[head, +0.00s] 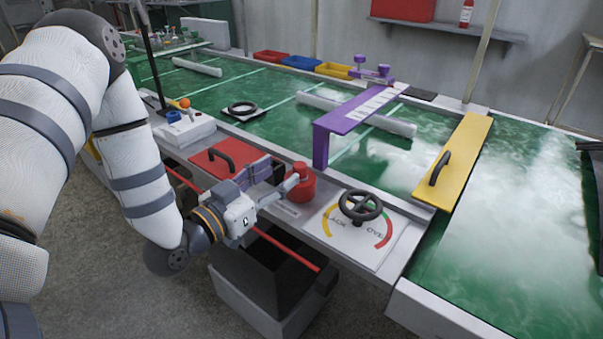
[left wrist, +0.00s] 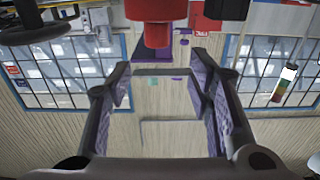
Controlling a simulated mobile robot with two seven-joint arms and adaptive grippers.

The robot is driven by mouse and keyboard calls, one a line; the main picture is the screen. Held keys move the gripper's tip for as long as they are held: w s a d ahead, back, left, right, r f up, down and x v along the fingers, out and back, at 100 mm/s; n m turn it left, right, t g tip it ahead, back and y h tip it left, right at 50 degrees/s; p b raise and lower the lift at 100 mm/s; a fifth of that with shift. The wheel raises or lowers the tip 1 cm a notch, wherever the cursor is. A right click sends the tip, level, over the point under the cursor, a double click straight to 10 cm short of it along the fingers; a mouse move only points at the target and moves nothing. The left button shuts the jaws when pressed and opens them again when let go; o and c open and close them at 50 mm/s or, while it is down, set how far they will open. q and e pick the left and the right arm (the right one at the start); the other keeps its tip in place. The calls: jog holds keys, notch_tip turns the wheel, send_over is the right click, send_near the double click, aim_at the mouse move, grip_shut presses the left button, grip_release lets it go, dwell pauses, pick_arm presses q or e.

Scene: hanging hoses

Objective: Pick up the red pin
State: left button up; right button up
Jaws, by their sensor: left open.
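The red pin (head: 301,184) stands upright on the workbench's front edge in the head view, a squat red cylinder with a narrower top. My left gripper (head: 284,173) is open and empty, just left of the pin, its purple-padded fingers pointing towards it. In the left wrist view, which looks upside down, a red cylinder that appears to be the pin (left wrist: 150,22) shows at the top centre, beyond the open fingers of the left gripper (left wrist: 160,70). The pin does not look to be between the pads. My right gripper is not in view.
A red lid with a black handle (head: 222,158) lies left of the pin. A black handwheel (head: 360,206) on a dial plate stands to the right. A purple bridge (head: 321,149) rises behind. A red rod (head: 285,249) runs below, over a dark open bin (head: 262,274).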

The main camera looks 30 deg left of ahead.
aim_at(295, 169)
pick_arm(q)
jog(key=w, duration=0.5)
jog(key=w+d+f+b, duration=0.1)
jog(key=w, duration=0.1)
jog(key=shift+w+f, duration=0.1)
jog(key=shift+w, duration=0.1)
grip_shut()
